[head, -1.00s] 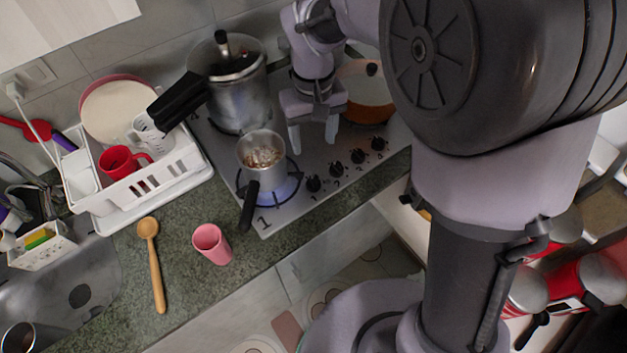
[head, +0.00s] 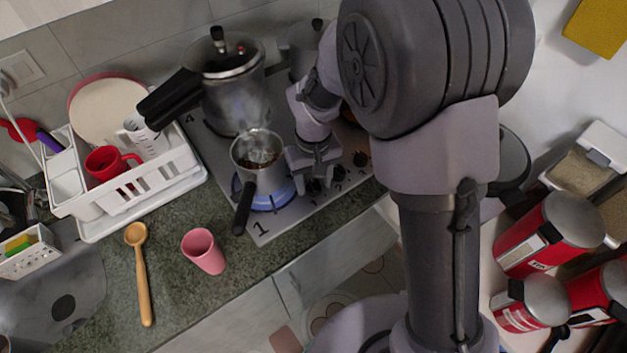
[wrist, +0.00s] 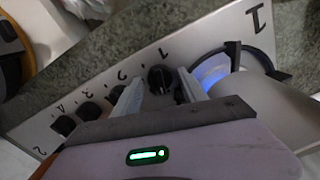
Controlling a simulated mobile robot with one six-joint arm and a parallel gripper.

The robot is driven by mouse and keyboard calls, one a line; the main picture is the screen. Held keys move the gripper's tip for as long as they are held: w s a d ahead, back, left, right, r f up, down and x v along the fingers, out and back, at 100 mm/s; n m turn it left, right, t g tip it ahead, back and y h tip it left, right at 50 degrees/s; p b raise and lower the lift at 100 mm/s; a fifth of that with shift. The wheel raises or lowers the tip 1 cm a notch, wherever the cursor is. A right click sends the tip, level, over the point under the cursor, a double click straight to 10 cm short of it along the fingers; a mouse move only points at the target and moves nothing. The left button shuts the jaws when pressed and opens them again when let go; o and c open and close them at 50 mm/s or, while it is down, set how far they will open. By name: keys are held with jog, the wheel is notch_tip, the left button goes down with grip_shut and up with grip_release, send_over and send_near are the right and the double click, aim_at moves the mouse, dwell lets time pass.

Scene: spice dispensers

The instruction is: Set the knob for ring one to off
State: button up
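The knob for ring one (wrist: 160,78) is a black knob beside a printed 1 on the metal stove panel. In the wrist view it shows between the two fingers of my gripper (wrist: 158,84). The fingers are open, one on each side; I cannot tell if they touch it. In the head view my gripper (head: 314,181) points down at the front knob row and partly hides this knob. Ring one (head: 272,199) has a blue flame, also visible in the wrist view (wrist: 212,72). A small metal pot (head: 257,168) stands over it.
Other knobs (wrist: 91,111) stand in a row to the left in the wrist view. The small pot's black handle (head: 243,208) sticks out over the counter edge of the stove. A pressure cooker (head: 233,98) stands behind. A pink cup (head: 204,251) and wooden spoon (head: 142,275) lie left.

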aim_at(313, 184)
grip_shut()
jog(key=shift+r+n+p, duration=0.2)
jog(key=shift+n+p, duration=0.35)
jog(key=shift+n, duration=0.25)
jog(key=shift+f+n, duration=0.2)
jog(key=shift+n, duration=0.6)
jog(key=shift+o, duration=1.5)
grip_release()
notch_tip(313, 184, up, 17)
jog(key=p, duration=0.6)
jog(key=shift+r, duration=0.2)
